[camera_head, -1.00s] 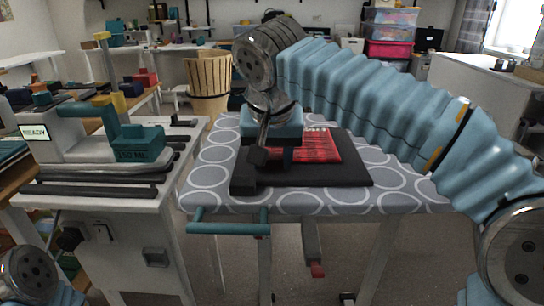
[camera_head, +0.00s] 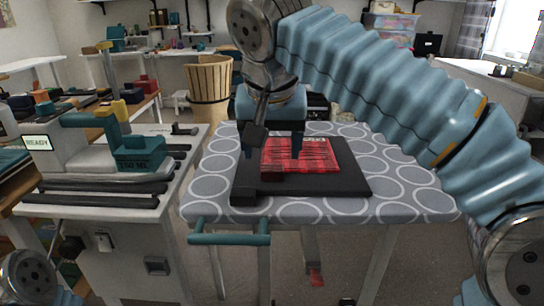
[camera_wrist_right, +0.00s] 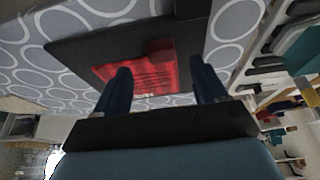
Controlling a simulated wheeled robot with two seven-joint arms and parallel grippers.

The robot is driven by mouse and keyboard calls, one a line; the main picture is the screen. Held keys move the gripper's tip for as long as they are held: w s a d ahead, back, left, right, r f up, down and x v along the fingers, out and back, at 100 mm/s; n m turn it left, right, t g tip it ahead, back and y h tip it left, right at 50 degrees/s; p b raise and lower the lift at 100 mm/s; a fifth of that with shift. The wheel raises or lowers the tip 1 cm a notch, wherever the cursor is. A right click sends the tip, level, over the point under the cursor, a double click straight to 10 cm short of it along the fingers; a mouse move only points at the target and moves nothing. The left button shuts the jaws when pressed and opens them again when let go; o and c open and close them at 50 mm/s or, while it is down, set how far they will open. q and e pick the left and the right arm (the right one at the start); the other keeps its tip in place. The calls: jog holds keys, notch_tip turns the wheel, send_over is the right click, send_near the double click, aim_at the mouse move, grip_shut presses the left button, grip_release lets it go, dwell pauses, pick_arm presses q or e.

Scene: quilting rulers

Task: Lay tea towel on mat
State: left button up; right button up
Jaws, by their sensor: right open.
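The red tea towel (camera_head: 312,152), with dark markings, lies on the black mat (camera_head: 345,183) on the table. It also shows in the right wrist view (camera_wrist_right: 150,78). A darker red raised part (camera_head: 272,176) is at its near left edge; I cannot tell if it is a fold. My right gripper (camera_head: 272,152) is open and empty above the towel's left part, its fingers apart in the right wrist view (camera_wrist_right: 160,72). The towel's far left part is partly hidden by the gripper. My left gripper is out of view.
The table (camera_head: 420,200) has a grey cover with white rings, bare around the mat. A dark block (camera_head: 243,190) sits at the mat's near left corner. A white machine bench with a teal block (camera_head: 140,150) stands left. A wooden basket (camera_head: 208,82) is behind.

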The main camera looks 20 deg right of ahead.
jog(key=p+v, duration=0.1)
jog(key=v, duration=0.4)
jog(key=shift+s+r, duration=0.1)
jog(key=shift+r, duration=0.3)
dwell(1.9)
